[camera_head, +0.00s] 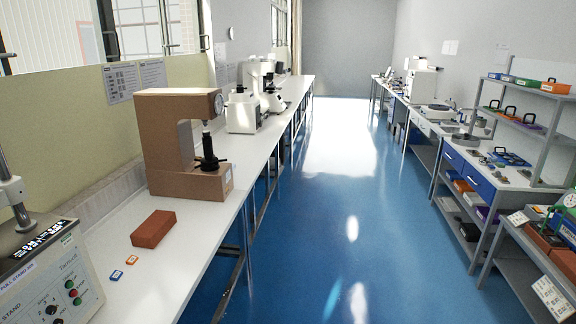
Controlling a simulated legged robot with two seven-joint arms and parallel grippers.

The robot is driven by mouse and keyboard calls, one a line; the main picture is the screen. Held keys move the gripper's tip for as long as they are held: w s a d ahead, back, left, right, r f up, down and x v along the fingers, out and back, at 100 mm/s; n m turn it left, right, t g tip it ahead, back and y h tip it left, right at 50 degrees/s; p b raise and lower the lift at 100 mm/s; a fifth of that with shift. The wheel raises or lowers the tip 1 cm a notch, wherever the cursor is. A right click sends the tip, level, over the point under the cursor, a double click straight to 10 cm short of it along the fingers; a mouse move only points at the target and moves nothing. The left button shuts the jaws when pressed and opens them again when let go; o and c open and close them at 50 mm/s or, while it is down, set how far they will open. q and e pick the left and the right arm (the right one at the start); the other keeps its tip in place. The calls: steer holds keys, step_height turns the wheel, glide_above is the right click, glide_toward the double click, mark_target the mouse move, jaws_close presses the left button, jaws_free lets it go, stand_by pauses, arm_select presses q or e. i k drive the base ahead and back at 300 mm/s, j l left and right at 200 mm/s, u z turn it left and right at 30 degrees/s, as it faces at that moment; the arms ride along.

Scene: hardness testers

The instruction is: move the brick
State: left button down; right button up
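A red-brown brick (153,229) lies flat on the long white bench (190,262) at the left. It sits in front of a brown hardness tester (177,110), with a gap between them. Nothing touches the brick from above. Neither of my grippers shows in the head view.
A small blue tag (116,275) and a small orange tag (132,260) lie in front of the brick. A grey test stand (55,275) fills the near left corner. White testers (245,108) stand farther along the bench. The blue floor aisle (325,215) is clear, with shelves (500,190) at right.

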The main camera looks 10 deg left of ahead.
mark_target(150, 233)
steer(key=i+l, duration=0.1)
steer(key=i, duration=2.25)
steer(key=i+j+u, duration=0.1)
steer(key=i+u, duration=0.65)
steer(key=i+l+u, duration=0.1)
steer(key=i+u, duration=0.15)
steer(key=u, duration=0.15)
steer(key=i+j+u, duration=0.25)
steer(key=i+u, duration=0.25)
steer(key=i, duration=0.25)
